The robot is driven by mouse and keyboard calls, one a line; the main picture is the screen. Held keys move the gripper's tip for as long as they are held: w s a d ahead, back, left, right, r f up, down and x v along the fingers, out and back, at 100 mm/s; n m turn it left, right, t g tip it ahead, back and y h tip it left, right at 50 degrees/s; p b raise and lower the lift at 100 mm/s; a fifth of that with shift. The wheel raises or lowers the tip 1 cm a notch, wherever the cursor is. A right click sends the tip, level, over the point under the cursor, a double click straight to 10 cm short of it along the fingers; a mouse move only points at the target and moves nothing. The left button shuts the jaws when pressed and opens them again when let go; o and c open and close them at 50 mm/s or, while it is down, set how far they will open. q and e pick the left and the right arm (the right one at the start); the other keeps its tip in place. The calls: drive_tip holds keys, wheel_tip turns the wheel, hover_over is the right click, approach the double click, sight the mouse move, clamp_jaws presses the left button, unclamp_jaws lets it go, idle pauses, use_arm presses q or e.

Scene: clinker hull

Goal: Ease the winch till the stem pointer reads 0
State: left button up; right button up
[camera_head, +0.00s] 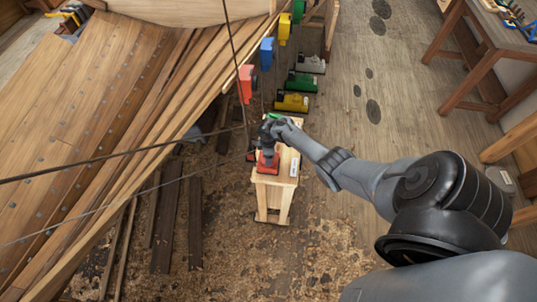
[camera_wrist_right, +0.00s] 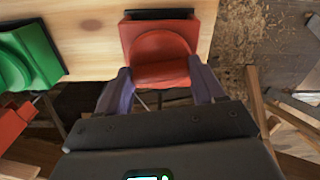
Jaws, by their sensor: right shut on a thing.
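A red device (camera_head: 268,163), possibly the winch, sits on a narrow wooden stand (camera_head: 273,205) beside the hull. My right gripper (camera_head: 267,141) reaches down onto it from above. In the right wrist view, the two fingers of my right gripper (camera_wrist_right: 160,82) are on either side of the rounded red part (camera_wrist_right: 160,50) and are shut on it. A green device (camera_wrist_right: 32,55) shows to the left on the same pale wood. I cannot make out a stem pointer or its reading. My left gripper is not in view.
The planked hull (camera_head: 80,110) fills the left side, with dark lines crossing in front. Red (camera_head: 246,83), blue (camera_head: 267,53) and yellow (camera_head: 285,28) blocks line its edge. Yellow (camera_head: 292,102) and green (camera_head: 301,82) devices stand beyond the stand. A workbench (camera_head: 490,25) is at right.

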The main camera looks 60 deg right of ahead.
drive_tip(key=o, duration=1)
drive_tip(key=shift+o, duration=0.2)
wheel_tip(320, 180, up, 11)
drive_tip(key=p, duration=0.3)
drive_tip(key=shift+f, duration=0.15)
